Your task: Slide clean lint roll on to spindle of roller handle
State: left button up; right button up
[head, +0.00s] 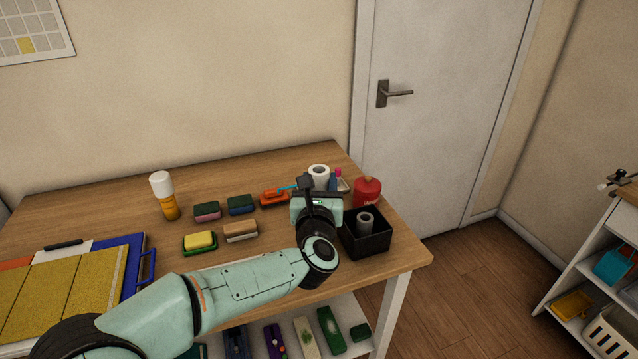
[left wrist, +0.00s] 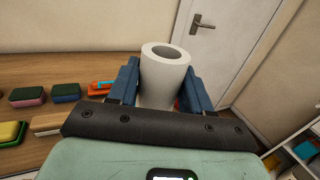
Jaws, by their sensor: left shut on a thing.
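A white lint roll (head: 319,170) with an open core stands upright between the fingers of my left gripper (head: 317,185). In the left wrist view the roll (left wrist: 163,78) sits between the two blue fingers of my left gripper (left wrist: 160,88), which are shut on it. An orange object with a thin blue part (head: 273,197), which looks like the roller handle, lies on the table just left of my gripper. It also shows in the left wrist view (left wrist: 100,88), partly hidden by the left finger. My right gripper is not in view.
A black open box (head: 367,241) holding a grey tube (head: 365,223) stands by the table's right edge, near a red container (head: 367,190). Several sponges (head: 207,212) and a white-topped yellow bottle (head: 164,195) stand to the left. Bare table (head: 100,197) lies at the back left.

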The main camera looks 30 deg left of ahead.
pick_arm(q)
jog(key=shift+f+b, duration=0.1)
jog(key=shift+b, duration=0.35)
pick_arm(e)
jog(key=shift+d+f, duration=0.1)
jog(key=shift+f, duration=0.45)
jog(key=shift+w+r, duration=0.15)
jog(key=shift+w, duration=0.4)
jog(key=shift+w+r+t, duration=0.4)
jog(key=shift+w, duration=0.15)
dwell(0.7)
